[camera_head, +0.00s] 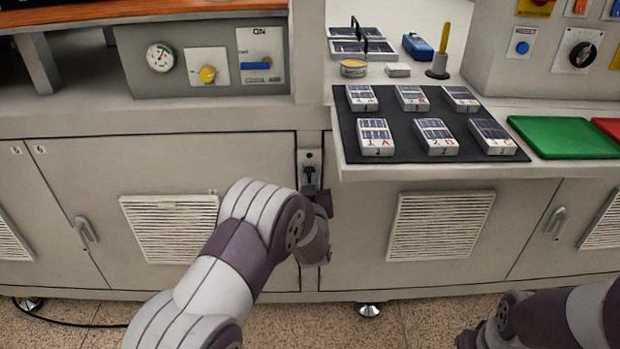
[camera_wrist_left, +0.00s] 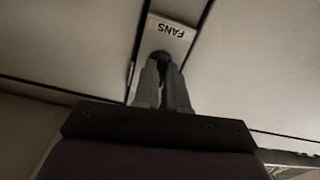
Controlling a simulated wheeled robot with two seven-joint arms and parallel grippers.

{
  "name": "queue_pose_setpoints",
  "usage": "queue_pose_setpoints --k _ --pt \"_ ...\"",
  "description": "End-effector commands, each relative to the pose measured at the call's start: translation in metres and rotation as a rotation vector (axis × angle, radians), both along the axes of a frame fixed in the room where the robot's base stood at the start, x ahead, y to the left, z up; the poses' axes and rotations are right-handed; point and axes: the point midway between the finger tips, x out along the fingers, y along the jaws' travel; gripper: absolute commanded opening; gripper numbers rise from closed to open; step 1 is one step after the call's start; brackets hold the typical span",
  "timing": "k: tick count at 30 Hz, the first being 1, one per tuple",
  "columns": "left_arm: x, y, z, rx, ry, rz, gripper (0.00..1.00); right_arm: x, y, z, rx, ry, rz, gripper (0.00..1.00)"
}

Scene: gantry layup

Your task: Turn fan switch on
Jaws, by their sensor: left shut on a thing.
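The fan switch is a small dark lever on a narrow plate (camera_head: 311,156) set in the upright strip between two cabinet doors, left of the worktop. In the left wrist view the plate is labelled FANS (camera_wrist_left: 170,29). My left gripper (camera_head: 310,178) reaches up to the plate from below. In the left wrist view its fingers (camera_wrist_left: 163,62) are shut on the dark switch lever, just below the label. The fingers hide most of the lever, so its exact position is hard to tell. My right arm shows at the lower right; its gripper is not clearly visible.
The worktop edge with a dark mat (camera_head: 432,158) of several labelled blocks juts out right of the switch. A green tray (camera_head: 565,137) lies farther right. A panel with a gauge (camera_head: 160,57) and yellow knob (camera_head: 207,74) is at upper left. Vented doors flank the strip.

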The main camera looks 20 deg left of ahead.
Motion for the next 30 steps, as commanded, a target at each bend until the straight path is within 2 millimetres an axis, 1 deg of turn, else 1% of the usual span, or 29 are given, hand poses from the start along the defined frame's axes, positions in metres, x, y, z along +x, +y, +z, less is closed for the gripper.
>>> queue_pose_setpoints --k 1,18,24,30 --pt "0.000 0.000 0.002 0.040 0.014 0.000 0.00 0.000 0.000 0.006 0.000 0.000 0.000 0.43" --pt "0.000 0.000 0.002 0.552 0.161 -0.001 0.00 0.000 0.000 0.035 0.000 0.000 0.000 0.43" --pt "0.000 0.000 0.001 0.698 0.204 -0.002 0.00 0.000 0.000 0.043 0.000 0.000 0.000 0.43" --pt "-0.001 0.000 0.000 0.805 0.234 -0.002 0.00 0.000 0.000 0.048 0.000 0.000 0.000 0.43"
